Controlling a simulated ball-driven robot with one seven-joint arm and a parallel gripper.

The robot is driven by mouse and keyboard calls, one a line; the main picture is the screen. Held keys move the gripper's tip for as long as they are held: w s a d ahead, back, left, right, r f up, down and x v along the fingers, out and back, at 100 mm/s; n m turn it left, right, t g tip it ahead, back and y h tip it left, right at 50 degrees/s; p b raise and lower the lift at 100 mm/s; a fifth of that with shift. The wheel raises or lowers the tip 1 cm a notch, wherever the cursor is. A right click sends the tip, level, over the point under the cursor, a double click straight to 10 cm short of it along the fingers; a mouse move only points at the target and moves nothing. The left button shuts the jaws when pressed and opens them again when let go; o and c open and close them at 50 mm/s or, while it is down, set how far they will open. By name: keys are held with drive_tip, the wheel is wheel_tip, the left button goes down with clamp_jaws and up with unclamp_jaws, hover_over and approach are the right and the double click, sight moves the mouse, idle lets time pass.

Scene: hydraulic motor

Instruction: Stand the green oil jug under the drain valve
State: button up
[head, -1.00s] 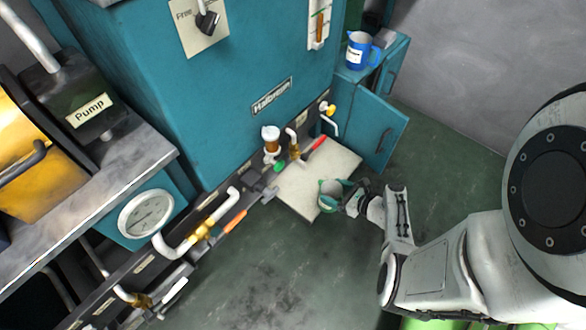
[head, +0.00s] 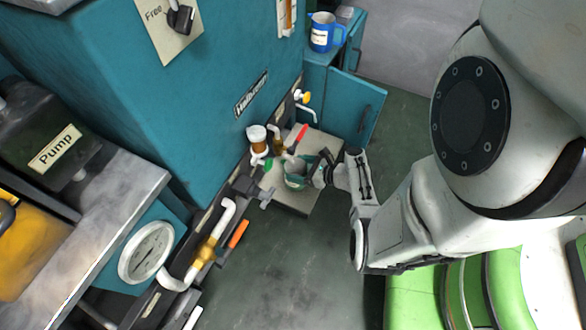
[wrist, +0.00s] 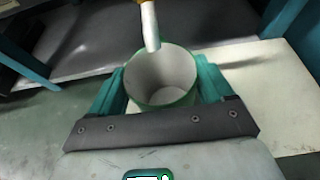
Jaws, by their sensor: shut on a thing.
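The green oil jug (head: 294,181), white inside, is upright or nearly so above the pale board in the head view. Its open mouth shows in the wrist view (wrist: 160,78). My gripper (head: 318,168) is shut on the jug from the right, with a green finger on each side of it in the wrist view. The drain valve (head: 278,143) is brass with a pale spout. In the wrist view, the spout (wrist: 149,25) comes down over the far part of the jug's mouth. The jug's base is hidden, so I cannot tell whether it touches the board.
The pale board (head: 290,202) lies on the floor beside the teal machine (head: 200,90). A red lever (head: 299,134) and an amber-filled cup (head: 257,140) are close to the jug. An open cabinet door (head: 352,106) stands behind. A blue jug (head: 321,36) stands on the cabinet.

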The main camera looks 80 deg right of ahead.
drive_tip(key=o, duration=1.7)
drive_tip(key=shift+r, duration=0.1)
drive_tip(key=p+v, duration=0.5)
drive_tip(key=v, duration=0.7)
